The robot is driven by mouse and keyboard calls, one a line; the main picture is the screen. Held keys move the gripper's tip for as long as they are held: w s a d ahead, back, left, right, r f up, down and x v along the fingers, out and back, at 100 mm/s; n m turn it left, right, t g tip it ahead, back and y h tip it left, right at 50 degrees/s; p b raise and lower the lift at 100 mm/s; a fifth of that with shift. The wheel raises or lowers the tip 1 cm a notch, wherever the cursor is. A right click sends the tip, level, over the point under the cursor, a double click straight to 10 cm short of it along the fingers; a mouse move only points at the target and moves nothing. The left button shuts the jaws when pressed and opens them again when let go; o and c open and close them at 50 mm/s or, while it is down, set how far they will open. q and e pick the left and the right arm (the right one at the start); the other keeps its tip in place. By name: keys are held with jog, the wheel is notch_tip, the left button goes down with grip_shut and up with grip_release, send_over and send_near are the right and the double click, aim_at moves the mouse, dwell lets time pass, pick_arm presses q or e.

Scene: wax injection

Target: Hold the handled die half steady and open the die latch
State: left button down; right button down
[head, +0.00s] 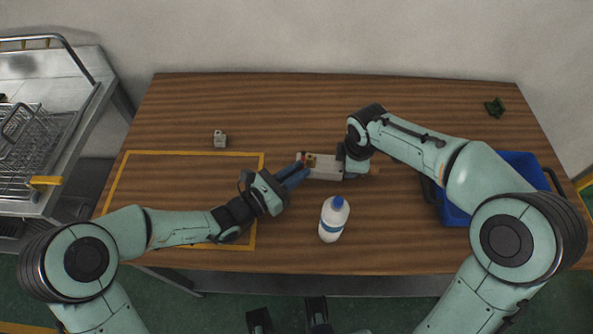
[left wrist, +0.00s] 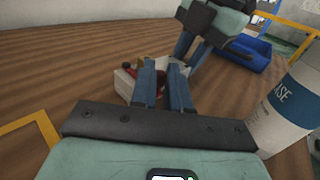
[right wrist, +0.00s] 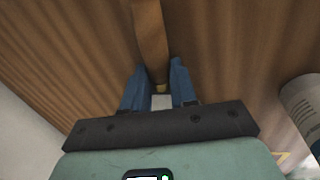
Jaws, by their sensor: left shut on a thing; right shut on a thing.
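The pale grey die (head: 325,168) lies on the table between my two grippers. A wooden handle (head: 374,171) sticks out at its right end and also shows in the right wrist view (right wrist: 150,40). My right gripper (head: 350,167) is shut on the handled die half from above, its fingers (right wrist: 160,82) on both sides. My left gripper (head: 303,170) is at the die's left end, its fingers (left wrist: 163,72) shut on the small red latch part, which they mostly hide. A dark red knob (left wrist: 127,67) shows beside them. The latch's exact angle cannot be told.
A white bottle (head: 333,220) with a blue cap stands close in front of the die. A small grey block (head: 220,139), a dark green piece (head: 495,106) and a blue crate (head: 520,162) are farther off. Yellow tape (head: 185,152) marks the left table area.

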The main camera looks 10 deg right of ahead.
pick_arm(q)
jog(key=shift+w+a, duration=0.1)
jog(key=m+g, duration=0.1)
jog(key=g, duration=0.1)
jog(key=w+a+m+g+h, duration=0.1)
jog(key=m+g, duration=0.1)
jog(key=w+a+m+g+h, duration=0.1)
jog(key=g, duration=0.2)
jog(key=shift+a+r+m, duration=0.1)
jog(key=shift+a+m, duration=0.05)
jog(key=shift+m, duration=0.25)
jog(key=m+g, duration=0.1)
jog(key=g, duration=0.1)
jog(key=w+m+g, duration=0.1)
jog(key=g, duration=0.1)
jog(key=shift+w+a+m, duration=0.2)
jog(key=shift+a+m, duration=0.1)
jog(key=shift+a, duration=0.1)
jog(key=shift+w+a+m+g+y, duration=0.15)
jog(key=shift+w+m+g+y, duration=0.25)
jog(key=shift+m+g, duration=0.55)
jog(key=shift+w+a+m+g+y, duration=0.15)
jog(key=shift+w+m+g+y, duration=0.25)
jog(key=shift+g, duration=0.95)
jog(key=shift+w+a+m, duration=0.1)
jog(key=shift+m, duration=0.15)
jog(key=c, duration=1.1)
grip_release()
notch_tip(320, 180, up, 10)
